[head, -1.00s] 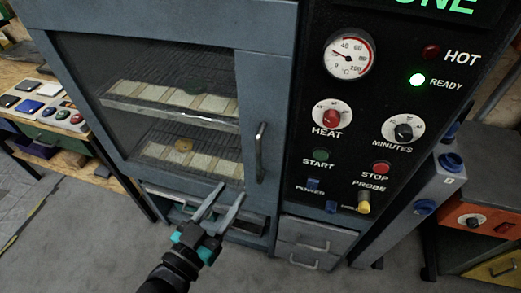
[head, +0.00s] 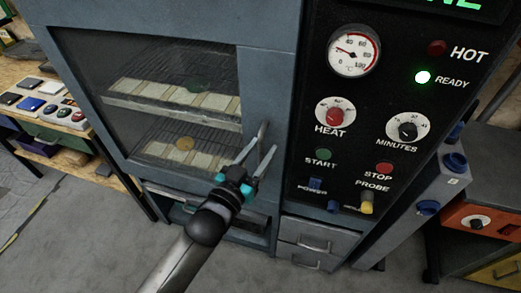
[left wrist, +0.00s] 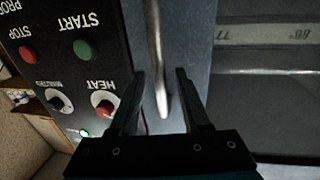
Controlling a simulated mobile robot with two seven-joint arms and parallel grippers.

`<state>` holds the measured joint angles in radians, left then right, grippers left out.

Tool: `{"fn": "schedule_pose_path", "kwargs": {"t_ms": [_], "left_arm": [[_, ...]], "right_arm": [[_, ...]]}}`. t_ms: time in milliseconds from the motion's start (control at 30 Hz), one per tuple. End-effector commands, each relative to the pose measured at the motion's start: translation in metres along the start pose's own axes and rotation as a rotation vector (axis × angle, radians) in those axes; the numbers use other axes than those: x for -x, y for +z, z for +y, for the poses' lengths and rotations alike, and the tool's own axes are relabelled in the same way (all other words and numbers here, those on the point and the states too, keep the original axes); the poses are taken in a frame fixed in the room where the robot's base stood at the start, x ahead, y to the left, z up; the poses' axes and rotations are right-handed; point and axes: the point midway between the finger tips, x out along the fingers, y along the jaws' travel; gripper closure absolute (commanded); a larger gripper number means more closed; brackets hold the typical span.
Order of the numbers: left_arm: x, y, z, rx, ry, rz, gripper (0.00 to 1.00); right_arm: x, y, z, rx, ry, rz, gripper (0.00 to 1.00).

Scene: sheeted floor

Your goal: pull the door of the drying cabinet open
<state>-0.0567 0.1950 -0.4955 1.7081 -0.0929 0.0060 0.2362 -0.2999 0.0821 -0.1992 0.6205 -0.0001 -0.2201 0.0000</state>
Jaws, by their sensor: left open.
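The drying cabinet's door (head: 153,47) is shut, with a blue-grey frame and a dark window showing two wire racks of pale tiles. Its vertical metal handle (head: 262,135) is on the right side of the frame; its lower part is hidden by my gripper in the head view. My left gripper (head: 261,160) is open at the handle. In the left wrist view, upside down, the handle (left wrist: 155,50) runs between the two open fingers (left wrist: 157,85), with a gap on each side. My right gripper is not in view.
The control panel (head: 371,120) with gauge, knobs and buttons is right of the door; its green READY lamp is lit. Drawers (head: 318,236) are below it. A wooden bench (head: 75,117) is at left, and a grey unit (head: 437,182) at right.

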Motion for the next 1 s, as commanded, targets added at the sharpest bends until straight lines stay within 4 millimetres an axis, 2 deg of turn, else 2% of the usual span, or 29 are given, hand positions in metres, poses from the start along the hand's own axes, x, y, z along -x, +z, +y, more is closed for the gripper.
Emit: {"fn": "schedule_pose_path", "kwargs": {"t_ms": [267,700,1000], "left_arm": [[-0.0013,0.0,0.0002,0.0,0.0,0.0,0.53],[-0.001,-0.0001,0.0003,0.001,0.0,0.0,1.0],[-0.0009,0.0,0.0005,0.001,0.001,0.0,1.0]], "right_arm": [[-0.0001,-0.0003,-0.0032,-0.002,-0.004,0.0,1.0],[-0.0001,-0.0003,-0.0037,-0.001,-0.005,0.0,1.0],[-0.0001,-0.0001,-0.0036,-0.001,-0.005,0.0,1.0]]}}
